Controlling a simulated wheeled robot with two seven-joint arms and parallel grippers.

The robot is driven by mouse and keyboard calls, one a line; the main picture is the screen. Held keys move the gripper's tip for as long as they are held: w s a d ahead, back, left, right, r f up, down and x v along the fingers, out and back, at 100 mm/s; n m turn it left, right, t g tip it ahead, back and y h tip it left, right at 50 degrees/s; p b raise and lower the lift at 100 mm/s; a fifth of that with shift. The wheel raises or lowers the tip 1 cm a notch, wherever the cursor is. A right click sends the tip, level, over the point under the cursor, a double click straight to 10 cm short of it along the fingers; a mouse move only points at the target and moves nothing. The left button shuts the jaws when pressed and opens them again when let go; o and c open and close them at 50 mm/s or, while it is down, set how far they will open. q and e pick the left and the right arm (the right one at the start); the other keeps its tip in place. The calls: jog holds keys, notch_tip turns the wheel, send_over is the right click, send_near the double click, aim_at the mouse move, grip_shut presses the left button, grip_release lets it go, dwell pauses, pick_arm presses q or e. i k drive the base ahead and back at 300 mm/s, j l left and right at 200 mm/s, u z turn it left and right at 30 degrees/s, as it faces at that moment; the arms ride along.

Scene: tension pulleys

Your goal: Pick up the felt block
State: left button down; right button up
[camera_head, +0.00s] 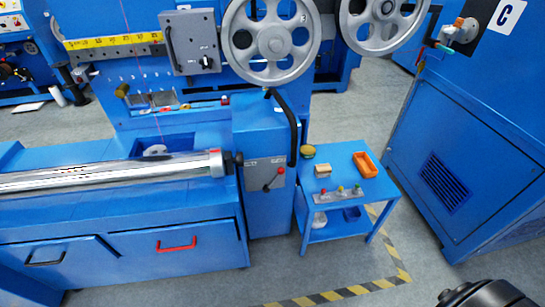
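A small beige block (323,171), which looks like the felt block, lies on the top of a small blue side table (378,188). It sits near the table's back left part, with clear space around it. Neither gripper can be made out in the head view. A dark rounded part at the bottom right corner appears to be a piece of my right arm, with no fingers visible.
The table also holds an orange tray (365,164), a round greenish-yellow item (308,151) and a grey strip with coloured knobs (338,195). A blue machine with large pulleys (272,42) stands behind and left. A blue cabinet (470,130) stands right. Floor in front is clear.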

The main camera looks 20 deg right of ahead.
aim_at(322, 169)
jog(key=l+u, duration=0.9)
jog(key=u, duration=0.15)
jog(key=k, duration=0.05)
